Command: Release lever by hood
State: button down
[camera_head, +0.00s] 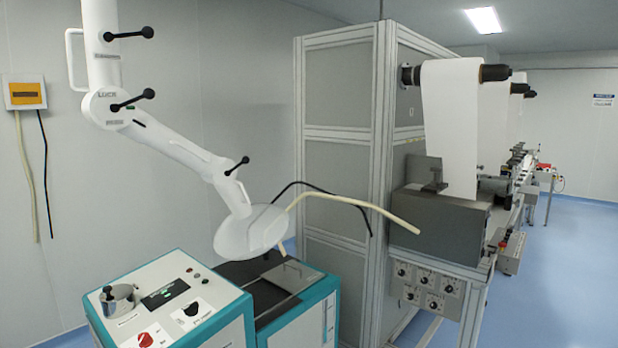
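A white jointed extraction arm hangs down at the left and ends in a clear, dome-shaped hood (252,231). The hood is over the teal and grey bench machine. A black lever with a ball end (238,166) sticks out up and to the right from the arm joint just above the hood. Two similar black levers are on the higher joints, a middle one (133,99) and a top one (130,34). My gripper is not in view, so its state and its place relative to the lever are not shown.
The teal bench machine (180,310) with knobs and a small metal pot stands below the hood. A tall grey framed cabinet (340,130) stands right of it, with a white web line beyond. A cream hose and a black hose arc beside the hood. Blue floor is clear at far right.

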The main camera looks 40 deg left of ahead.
aim_at(245, 160)
jog(key=u, duration=0.45)
jog(key=i, duration=1.5)
jog(key=u, duration=1.7)
jog(key=i, duration=1.05)
jog(key=u, duration=1.1)
